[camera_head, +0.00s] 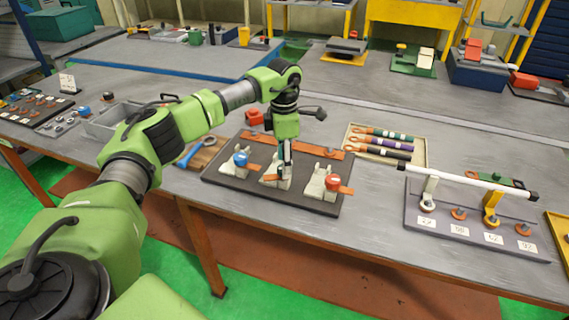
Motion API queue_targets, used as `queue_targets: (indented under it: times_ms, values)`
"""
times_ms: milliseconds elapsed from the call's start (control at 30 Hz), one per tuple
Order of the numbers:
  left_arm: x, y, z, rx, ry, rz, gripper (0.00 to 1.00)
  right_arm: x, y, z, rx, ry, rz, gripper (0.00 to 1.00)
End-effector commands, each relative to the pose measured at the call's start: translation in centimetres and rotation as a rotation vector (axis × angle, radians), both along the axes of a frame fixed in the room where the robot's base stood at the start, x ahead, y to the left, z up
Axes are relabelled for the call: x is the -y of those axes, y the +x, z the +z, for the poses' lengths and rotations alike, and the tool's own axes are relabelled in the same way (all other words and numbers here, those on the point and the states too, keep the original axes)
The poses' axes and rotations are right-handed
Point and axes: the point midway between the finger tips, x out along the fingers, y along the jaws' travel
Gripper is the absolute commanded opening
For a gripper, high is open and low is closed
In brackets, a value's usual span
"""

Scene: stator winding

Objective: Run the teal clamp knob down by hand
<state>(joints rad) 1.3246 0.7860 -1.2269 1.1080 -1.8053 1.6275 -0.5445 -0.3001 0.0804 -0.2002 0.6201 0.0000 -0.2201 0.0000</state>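A dark fixture board (222,180) on the table carries three pale clamps in a row. The left clamp has a blue knob (240,159) and the right clamp has a red knob (332,182). My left gripper (283,171) points straight down over the middle clamp (271,181), with its fingertips at the height of the knobs. The middle clamp's knob is hidden behind the fingers, so I cannot make out a teal knob clearly or tell whether the fingers close on it. My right gripper is not in view.
An orange bar (314,150) lies along the board's back. A blue-handled tool (190,156) lies to the left and a red block (254,117) behind.

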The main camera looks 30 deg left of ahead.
Motion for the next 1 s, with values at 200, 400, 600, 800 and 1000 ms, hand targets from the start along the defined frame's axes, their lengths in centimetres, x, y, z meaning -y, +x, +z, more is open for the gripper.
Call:
queue_targets:
  times_ms: [200,400,600,800,1000]
  values:
    - [0.1,-0.2,-0.4,-0.010,0.000,-0.002,0.46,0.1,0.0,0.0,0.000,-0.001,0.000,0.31]
    - [0.2,-0.2,0.7,-0.009,0.000,-0.003,0.46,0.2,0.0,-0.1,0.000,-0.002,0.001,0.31]
    - [0.1,-0.2,4.7,-0.006,0.000,-0.003,0.46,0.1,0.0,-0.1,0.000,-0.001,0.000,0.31]
    - [0.1,-0.2,8.8,-0.005,0.000,-0.002,0.46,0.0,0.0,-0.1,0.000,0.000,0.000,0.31]
    - [0.1,-0.3,11.2,-0.006,0.000,-0.002,0.46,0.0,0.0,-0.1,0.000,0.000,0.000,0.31]
